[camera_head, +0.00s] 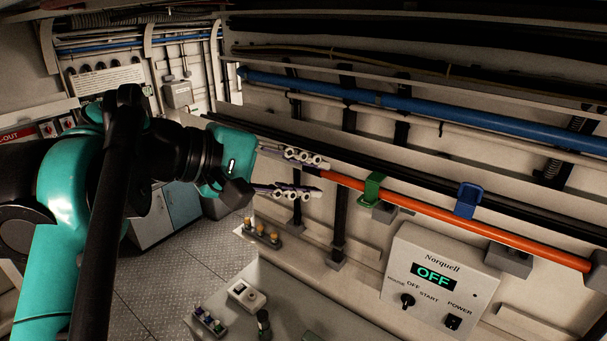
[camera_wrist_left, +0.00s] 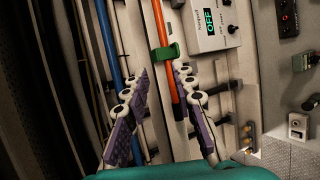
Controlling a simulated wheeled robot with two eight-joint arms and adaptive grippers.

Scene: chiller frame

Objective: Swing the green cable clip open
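The green cable clip (camera_head: 372,188) sits around the orange cable (camera_head: 440,213) on the wall, left of the blue clip (camera_head: 467,200). My left gripper (camera_head: 318,175) is open and empty, to the left of the green clip in the head view, with a gap between its fingertips and the clip. In the left wrist view the green clip (camera_wrist_left: 165,52) lies ahead of the two spread fingers (camera_wrist_left: 161,75). The orange cable runs back between the fingers. The clip appears closed over the cable. My right gripper is in neither view.
A Norquell control box (camera_head: 440,278) reading OFF is mounted below the cable. A thick blue pipe (camera_head: 420,104) runs along the wall above. Small fittings (camera_head: 262,235) and a white switch box (camera_head: 246,295) stand at lower left.

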